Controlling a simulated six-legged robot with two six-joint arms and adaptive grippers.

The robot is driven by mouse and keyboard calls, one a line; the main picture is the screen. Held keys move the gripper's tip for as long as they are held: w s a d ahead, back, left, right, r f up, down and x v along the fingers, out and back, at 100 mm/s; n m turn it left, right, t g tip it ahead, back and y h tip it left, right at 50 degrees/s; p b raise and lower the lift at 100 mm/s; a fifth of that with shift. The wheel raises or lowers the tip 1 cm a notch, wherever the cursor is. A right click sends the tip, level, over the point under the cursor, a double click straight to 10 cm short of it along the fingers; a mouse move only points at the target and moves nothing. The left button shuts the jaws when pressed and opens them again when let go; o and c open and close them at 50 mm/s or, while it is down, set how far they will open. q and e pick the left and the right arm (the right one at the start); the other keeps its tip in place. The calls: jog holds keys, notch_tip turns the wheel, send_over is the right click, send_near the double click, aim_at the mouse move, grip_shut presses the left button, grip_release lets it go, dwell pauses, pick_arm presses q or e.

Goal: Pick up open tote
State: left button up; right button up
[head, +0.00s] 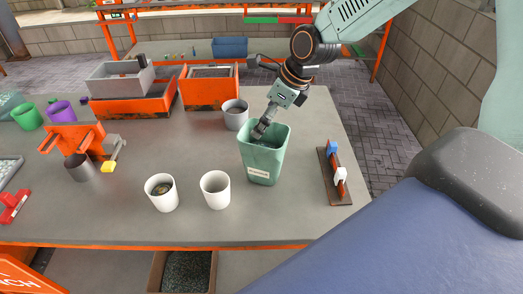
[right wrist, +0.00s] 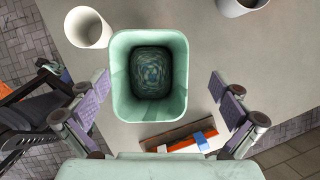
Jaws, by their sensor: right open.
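The open tote is a pale green, square-mouthed bin (head: 263,160) standing upright on the grey table, right of centre in the head view. In the right wrist view its rim (right wrist: 118,50) shows from above, with a dark, patterned round mass inside. My right gripper (head: 262,131) is over the tote's mouth in the head view, its fingers partly hidden there. In the right wrist view my right gripper (right wrist: 162,98) is open, with one padded finger on each side of the tote and gaps between. My left gripper is not in view.
Two white cups (head: 215,190) (head: 162,192) stand left of the tote, and a grey cup (head: 235,114) stands behind it. A brown rack with blue and white blocks (head: 334,175) lies to its right. Orange bins (head: 208,88) stand at the back left. The front middle table is clear.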

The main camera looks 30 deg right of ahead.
aim_at(258, 143)
jog(key=shift+g, duration=0.5)
jog(key=f+b, duration=0.1)
jog(key=f, duration=0.1)
jog(key=a+f+b, duration=0.1)
jog(key=f, duration=0.1)
jog(key=f+b, duration=0.1)
jog(key=f, duration=0.1)
jog(key=shift+a+f, duration=0.1)
jog(key=shift+a, duration=0.2)
jog(key=shift+w+f+b, duration=0.1)
jog(key=shift+f+b, duration=0.2)
jog(key=shift+b, duration=0.15)
jog(key=shift+f+b, duration=0.35)
jog(key=shift+f, duration=0.05)
jog(key=shift+w+a, duration=0.2)
jog(key=shift+w, duration=0.05)
jog(key=shift+s, duration=0.15)
